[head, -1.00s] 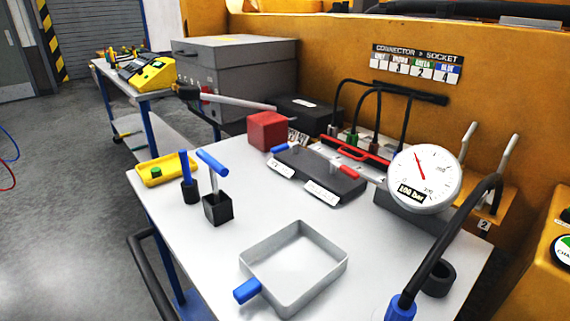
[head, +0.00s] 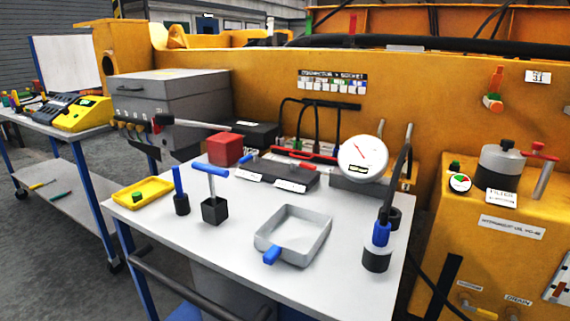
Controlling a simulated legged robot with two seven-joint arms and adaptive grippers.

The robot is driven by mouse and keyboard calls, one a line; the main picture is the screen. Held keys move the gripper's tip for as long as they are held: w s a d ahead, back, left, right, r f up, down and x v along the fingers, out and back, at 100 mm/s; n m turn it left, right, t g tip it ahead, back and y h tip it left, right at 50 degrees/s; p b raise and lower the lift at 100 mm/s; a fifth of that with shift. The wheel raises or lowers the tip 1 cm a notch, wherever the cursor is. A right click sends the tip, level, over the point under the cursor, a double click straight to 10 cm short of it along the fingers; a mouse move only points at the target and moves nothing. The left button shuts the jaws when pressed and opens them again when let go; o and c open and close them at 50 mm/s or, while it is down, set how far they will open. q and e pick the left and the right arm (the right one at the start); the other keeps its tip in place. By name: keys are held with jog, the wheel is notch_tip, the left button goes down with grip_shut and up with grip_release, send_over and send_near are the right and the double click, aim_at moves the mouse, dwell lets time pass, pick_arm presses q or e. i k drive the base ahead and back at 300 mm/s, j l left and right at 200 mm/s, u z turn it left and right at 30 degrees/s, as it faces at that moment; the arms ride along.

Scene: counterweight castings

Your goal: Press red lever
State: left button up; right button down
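A black block (head: 277,175) with two white labels lies on the white table. Other red-handled parts also show: a red bar (head: 305,153) behind the block, a red-ended part (head: 163,119) on the grey box, and a red T-handle (head: 540,150) on the yellow unit at the right. Neither of my grippers is in view.
The table (head: 165,240) also holds a grey tray (head: 292,236), a red cube (head: 225,149), a yellow tray (head: 142,192), a blue T-handle in a black block (head: 215,211) and a round gauge (head: 363,158).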

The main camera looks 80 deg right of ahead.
aim_at(312, 167)
jog(key=k+l, duration=0.55)
jog(key=l, duration=0.3)
jog(key=k+l, duration=0.3)
jog(key=l, duration=0.1)
